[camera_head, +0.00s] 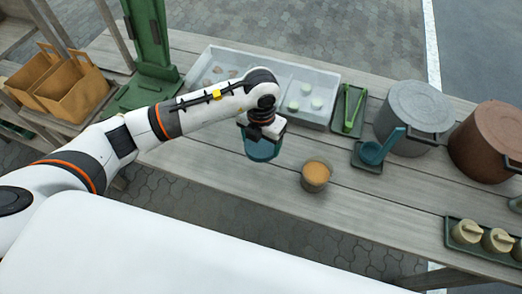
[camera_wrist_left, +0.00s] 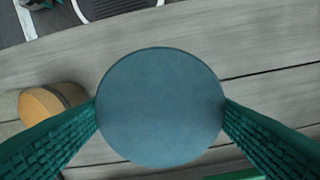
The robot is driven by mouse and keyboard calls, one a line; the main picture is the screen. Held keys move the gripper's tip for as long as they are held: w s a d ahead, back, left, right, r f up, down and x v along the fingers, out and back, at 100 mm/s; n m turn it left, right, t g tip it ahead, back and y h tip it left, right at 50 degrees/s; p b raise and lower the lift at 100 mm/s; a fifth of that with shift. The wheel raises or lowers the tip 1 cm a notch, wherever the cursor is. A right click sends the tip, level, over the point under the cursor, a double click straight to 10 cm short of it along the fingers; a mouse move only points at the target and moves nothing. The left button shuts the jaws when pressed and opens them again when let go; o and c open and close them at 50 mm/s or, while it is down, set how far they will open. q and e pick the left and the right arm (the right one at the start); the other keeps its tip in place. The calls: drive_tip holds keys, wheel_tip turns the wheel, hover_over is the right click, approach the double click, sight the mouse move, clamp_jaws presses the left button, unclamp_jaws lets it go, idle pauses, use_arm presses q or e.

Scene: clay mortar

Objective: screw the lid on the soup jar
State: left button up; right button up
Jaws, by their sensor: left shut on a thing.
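The soup jar (camera_head: 315,181) is a small grey-brown open cup of orange soup, standing upright on the wooden table. It also shows at the left of the left wrist view (camera_wrist_left: 43,110). The lid (camera_wrist_left: 160,105) is a round, flat blue-teal disc. My left gripper (camera_head: 262,138) is shut on it, with one green finger at each side of its rim. In the head view the lid (camera_head: 262,151) hangs to the left of the jar, apart from it. The lid's underside is hidden. My right gripper is not in view.
A pale sectioned tray (camera_head: 326,84) lies behind. Green tongs (camera_head: 352,112), a blue ladle (camera_head: 376,152), a grey pot (camera_head: 412,112) and a brown pot (camera_head: 487,143) stand to the right. Small lidded jars (camera_head: 467,232) sit front right. The table around the jar is clear.

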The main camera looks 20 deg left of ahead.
use_arm(q)
drive_tip(key=shift+r, duration=0.6)
drive_tip(key=shift+s+a+r+m, duration=0.1)
drive_tip(key=shift+a+r+m, duration=0.1)
drive_tip(key=shift+m, duration=0.5)
drive_tip(key=s+a+r+m, duration=0.2)
drive_tip(key=s+r+m, duration=0.2)
drive_tip(key=m, duration=1.2)
drive_tip(key=s+a+r+m, duration=0.3)
drive_tip(key=s+r+m, duration=0.1)
drive_tip(key=m, duration=1.2)
drive_tip(key=shift+a+r, duration=0.2)
drive_tip(key=shift+r, duration=0.35)
drive_tip(key=shift+s, duration=0.1)
